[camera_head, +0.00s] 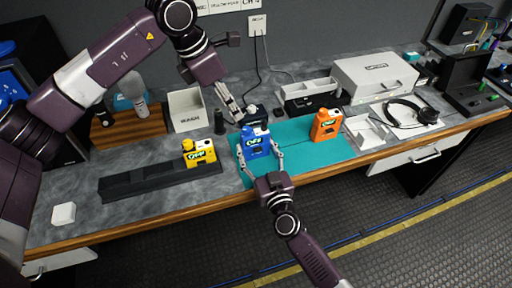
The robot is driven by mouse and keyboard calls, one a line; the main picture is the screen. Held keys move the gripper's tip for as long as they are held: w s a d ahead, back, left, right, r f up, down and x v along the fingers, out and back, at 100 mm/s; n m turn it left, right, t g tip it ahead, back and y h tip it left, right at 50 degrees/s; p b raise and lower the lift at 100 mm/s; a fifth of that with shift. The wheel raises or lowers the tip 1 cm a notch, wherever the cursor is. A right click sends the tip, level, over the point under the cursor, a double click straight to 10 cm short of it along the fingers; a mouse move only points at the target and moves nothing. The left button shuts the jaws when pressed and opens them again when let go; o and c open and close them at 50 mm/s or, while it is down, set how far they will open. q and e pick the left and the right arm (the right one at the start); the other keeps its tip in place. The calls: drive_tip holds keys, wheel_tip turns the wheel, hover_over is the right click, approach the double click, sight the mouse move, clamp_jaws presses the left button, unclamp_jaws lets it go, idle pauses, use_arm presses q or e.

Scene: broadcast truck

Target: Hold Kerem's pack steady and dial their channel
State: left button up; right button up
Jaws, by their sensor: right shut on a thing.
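A blue pack (257,146) stands upright on the teal mat (308,151). My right gripper (264,152) reaches in from the front and is shut on it, one finger at each side. My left gripper (237,117) hangs from above, with its fingertips just left of and behind the pack's top. Whether its fingers touch anything or are spread is too small to tell. An orange pack (326,127) stands on the mat to the right. A yellow pack (198,153) stands at the black rack on the left. The name on each pack is unreadable.
A long black rack (135,184) lies left of the mat. A small dark item (252,110) stands behind the blue pack. A grey-white bin (187,111), a microphone (136,94), a white case (375,75) and headphones (411,109) stand around. The front right of the mat is clear.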

sight(247, 129)
use_arm(q)
drive_tip(key=shift+w+d+n, duration=0.15)
drive_tip(key=shift+d+n, duration=0.15)
drive_tip(key=shift+d, duration=0.1)
wheel_tip(247, 129, up, 3)
drive_tip(key=w+d+n+g+y, duration=0.2)
drive_tip(key=d+n+y, duration=0.1)
drive_tip(key=n+y, duration=0.15)
drive_tip(key=shift+h, duration=0.45)
drive_tip(key=f, duration=1.2)
drive_tip(key=shift+s, duration=0.2)
clamp_jaws()
